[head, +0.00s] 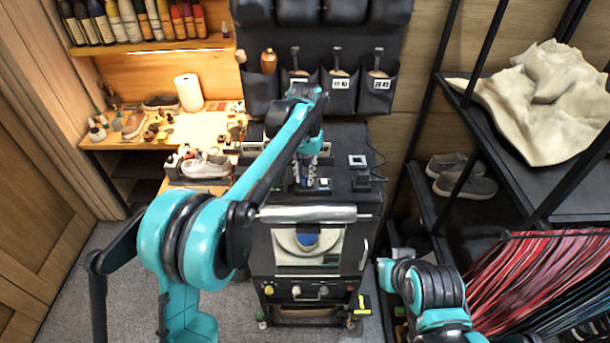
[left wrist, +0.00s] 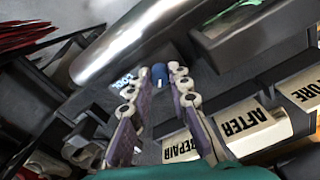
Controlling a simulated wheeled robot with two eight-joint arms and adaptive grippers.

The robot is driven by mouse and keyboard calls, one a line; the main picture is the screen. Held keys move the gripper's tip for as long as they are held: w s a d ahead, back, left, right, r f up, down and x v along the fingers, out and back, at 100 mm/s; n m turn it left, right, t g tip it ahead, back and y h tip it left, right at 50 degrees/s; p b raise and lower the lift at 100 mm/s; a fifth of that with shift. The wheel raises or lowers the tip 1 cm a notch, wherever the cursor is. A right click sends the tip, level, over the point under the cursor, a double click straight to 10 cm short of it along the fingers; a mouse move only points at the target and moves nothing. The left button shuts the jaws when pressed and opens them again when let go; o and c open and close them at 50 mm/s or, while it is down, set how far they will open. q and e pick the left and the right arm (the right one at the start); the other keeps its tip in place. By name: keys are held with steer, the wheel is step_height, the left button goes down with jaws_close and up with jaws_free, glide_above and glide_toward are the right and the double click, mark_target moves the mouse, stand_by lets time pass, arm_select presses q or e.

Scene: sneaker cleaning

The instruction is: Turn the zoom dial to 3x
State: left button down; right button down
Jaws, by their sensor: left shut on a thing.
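My left gripper (head: 308,182) reaches down onto the top of the black cabinet (head: 345,135). In the left wrist view its two fingertips (left wrist: 160,76) are closed around a small blue cylindrical knob (left wrist: 160,72), which appears to be the zoom dial. A small label with light lettering (left wrist: 124,82) lies beside the fingers. The dial's markings and setting cannot be read. In the head view the fingers and arm hide the knob. My right arm shows at the lower right of the head view, but its gripper cannot be made out.
A silver cylinder (head: 308,214) runs along the cabinet's front edge. A small box with a pale square (head: 357,160) stands to the gripper's right. Labelled black pouches (head: 338,95) hang behind. A lit workbench (head: 205,125) is at left, a rack with shoes (head: 465,185) at right.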

mark_target(305, 178)
arm_select(q)
steer(key=shift+m, duration=1.2)
steer(key=c, duration=1.4)
jaws_free()
step_height(305, 178, up, 12)
steer(key=shift+r, duration=0.1)
